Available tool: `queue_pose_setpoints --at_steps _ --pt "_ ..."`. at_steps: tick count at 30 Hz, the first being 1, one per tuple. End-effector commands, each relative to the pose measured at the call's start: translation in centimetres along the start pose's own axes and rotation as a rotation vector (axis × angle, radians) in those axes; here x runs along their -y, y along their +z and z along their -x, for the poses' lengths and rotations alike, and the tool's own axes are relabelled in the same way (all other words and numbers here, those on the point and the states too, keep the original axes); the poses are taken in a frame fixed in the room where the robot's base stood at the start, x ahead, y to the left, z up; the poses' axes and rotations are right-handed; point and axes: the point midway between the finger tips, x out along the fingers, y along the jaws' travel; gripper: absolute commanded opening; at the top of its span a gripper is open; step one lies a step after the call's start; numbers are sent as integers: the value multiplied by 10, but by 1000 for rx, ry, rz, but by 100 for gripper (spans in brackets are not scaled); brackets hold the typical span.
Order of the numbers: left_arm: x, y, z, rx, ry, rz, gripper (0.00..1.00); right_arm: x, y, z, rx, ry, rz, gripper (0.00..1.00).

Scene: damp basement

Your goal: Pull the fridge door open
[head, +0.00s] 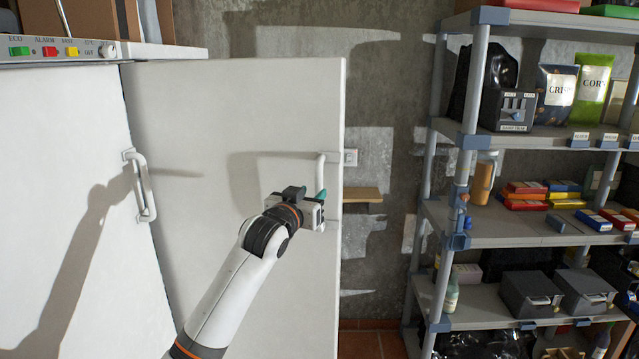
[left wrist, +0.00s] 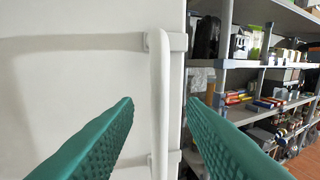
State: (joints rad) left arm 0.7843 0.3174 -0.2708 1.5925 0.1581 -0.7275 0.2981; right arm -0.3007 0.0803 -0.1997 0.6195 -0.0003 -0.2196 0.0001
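A tall white door (head: 230,115) stands in the middle of the head view, with a vertical white bar handle near its right edge. The handle (left wrist: 160,100) runs upright through the middle of the left wrist view. My left gripper (head: 318,196) is at this handle in the head view, its green fingers partly hidden by the gripper body. In the left wrist view the green fingers are apart, one on each side of the handle, with gaps to it. I cannot tell how deep the handle sits between them. My right gripper is not in view.
Another white front (head: 65,200) with its own handle (head: 145,187) stands at the left under a control panel (head: 60,51). A loaded shelf rack (head: 530,140) stands at the right. A small wooden ledge (head: 362,195) is on the wall behind. Tiled floor shows between door and rack.

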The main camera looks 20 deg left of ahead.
Motion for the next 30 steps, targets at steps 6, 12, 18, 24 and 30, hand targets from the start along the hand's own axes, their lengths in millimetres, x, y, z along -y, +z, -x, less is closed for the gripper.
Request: queue_pose_setpoints --at_steps 6,12,18,24,30 --pt "0 2 -34 -2 0 1 37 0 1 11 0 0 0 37" --pt "0 1 -50 0 0 0 37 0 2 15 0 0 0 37" --pt "0 0 -54 0 0 0 37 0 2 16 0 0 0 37" --pt "0 0 -54 0 0 0 35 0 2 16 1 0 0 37" --pt "0 0 -54 0 0 0 3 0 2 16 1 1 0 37"
